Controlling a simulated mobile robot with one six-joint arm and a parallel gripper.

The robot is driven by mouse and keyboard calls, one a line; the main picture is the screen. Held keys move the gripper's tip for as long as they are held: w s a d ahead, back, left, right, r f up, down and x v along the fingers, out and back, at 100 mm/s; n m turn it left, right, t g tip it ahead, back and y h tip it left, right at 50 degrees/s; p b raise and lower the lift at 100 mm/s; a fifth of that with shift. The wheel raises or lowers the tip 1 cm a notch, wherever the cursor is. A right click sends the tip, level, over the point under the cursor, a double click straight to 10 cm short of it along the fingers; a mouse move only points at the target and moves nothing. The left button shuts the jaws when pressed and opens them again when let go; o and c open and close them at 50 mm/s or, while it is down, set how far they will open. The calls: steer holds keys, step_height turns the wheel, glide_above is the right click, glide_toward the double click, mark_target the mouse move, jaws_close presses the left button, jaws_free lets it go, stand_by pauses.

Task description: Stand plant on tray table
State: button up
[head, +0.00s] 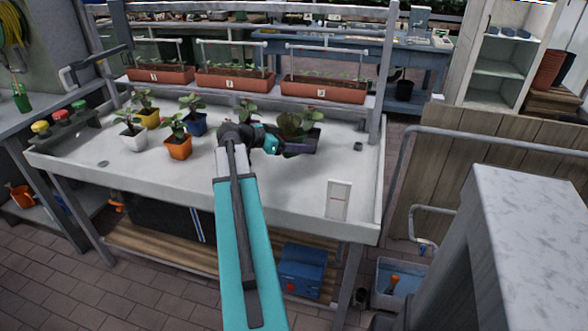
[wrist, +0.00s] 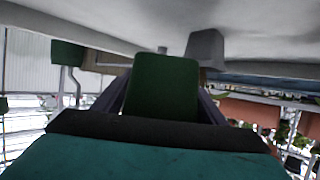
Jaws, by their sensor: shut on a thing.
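The tray table (head: 255,178) is a pale, rimmed bench top in the head view. A broad-leaved plant (head: 298,122) in a dark, purplish pot (head: 303,143) is at its right half, at the tip of my gripper (head: 280,147). My gripper is shut on this plant, but its fingers partly blend with the dark pot, and I cannot tell whether the pot touches the table. In the wrist view, a dark green form (wrist: 165,88) fills the middle, with dark purplish edges on both sides. The table surface (wrist: 270,30) shows along the top of that view.
Plants in white (head: 133,137), yellow (head: 147,118), orange (head: 178,148) and blue (head: 195,124) pots stand to the left. Orange troughs (head: 235,78) line the back shelf. A pale card (head: 339,199) lies near the right front. The table's front middle looks clear.

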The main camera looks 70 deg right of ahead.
glide_above(297, 171)
steer(key=shift+s+f, duration=0.15)
steer(key=shift+f, duration=2.5)
steer(key=shift+f, duration=0.1)
steer(key=shift+f, duration=1.8)
steer(key=shift+f, duration=0.15)
steer(key=o, duration=1.3)
steer(key=shift+a+r+p, duration=0.1)
steer(key=shift+r+p, duration=0.15)
steer(key=shift+p, duration=0.05)
steer(key=b+v, duration=0.1)
steer(key=v, duration=1.1)
